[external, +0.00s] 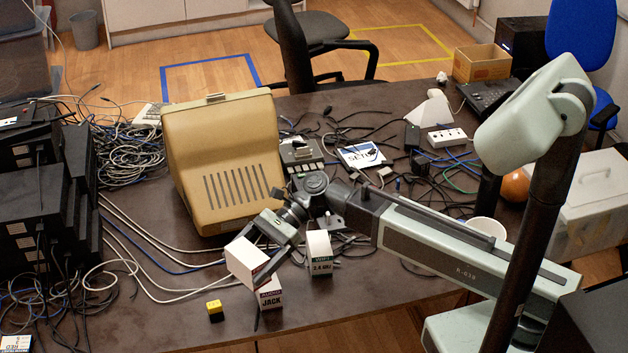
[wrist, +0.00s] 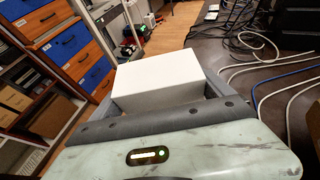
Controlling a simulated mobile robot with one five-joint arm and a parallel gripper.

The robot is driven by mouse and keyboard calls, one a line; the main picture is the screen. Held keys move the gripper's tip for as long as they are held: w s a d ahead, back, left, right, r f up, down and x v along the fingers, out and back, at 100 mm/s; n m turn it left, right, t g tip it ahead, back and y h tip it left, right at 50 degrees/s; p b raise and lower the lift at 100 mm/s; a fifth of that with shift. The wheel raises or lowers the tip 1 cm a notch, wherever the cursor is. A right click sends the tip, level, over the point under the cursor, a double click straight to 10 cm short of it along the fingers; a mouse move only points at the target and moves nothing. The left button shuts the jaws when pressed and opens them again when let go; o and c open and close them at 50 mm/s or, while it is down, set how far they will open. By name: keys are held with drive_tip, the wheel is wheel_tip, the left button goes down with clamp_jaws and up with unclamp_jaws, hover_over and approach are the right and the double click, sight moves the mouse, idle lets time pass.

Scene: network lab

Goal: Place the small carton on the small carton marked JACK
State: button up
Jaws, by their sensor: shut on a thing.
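My gripper (external: 264,258) is shut on a small white carton (external: 243,260) near the front of the dark table. In the wrist view the held carton (wrist: 160,76) lies between the jaws, with its plain white top showing. The small carton marked JACK (external: 271,298) stands on the table just below and a little right of the held carton. The held carton and a jaw cover part of its top. I cannot tell whether the two cartons touch.
Another small white carton (external: 319,252) with a dark-green label stands right of the gripper. A small yellow block (external: 215,310) lies left of the JACK carton. A large beige case (external: 222,160) stands behind. Cables and black boxes (external: 35,195) fill the left side.

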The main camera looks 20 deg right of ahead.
sight(267, 287)
drive_tip(key=w+d+r+m+p, duration=0.1)
drive_tip(key=w+d+r, duration=0.1)
drive_tip(key=w+d, duration=0.25)
drive_tip(key=shift+t+y, duration=0.4)
drive_tip(key=f+b, duration=0.8)
drive_tip(key=shift+s+f, duration=0.15)
drive_tip(key=shift+s, duration=0.1)
drive_tip(key=shift+r, duration=0.25)
drive_tip(key=shift+f, duration=0.1)
drive_tip(key=o, duration=1.2)
drive_tip(key=shift+f, duration=0.1)
drive_tip(key=shift+o, duration=0.4)
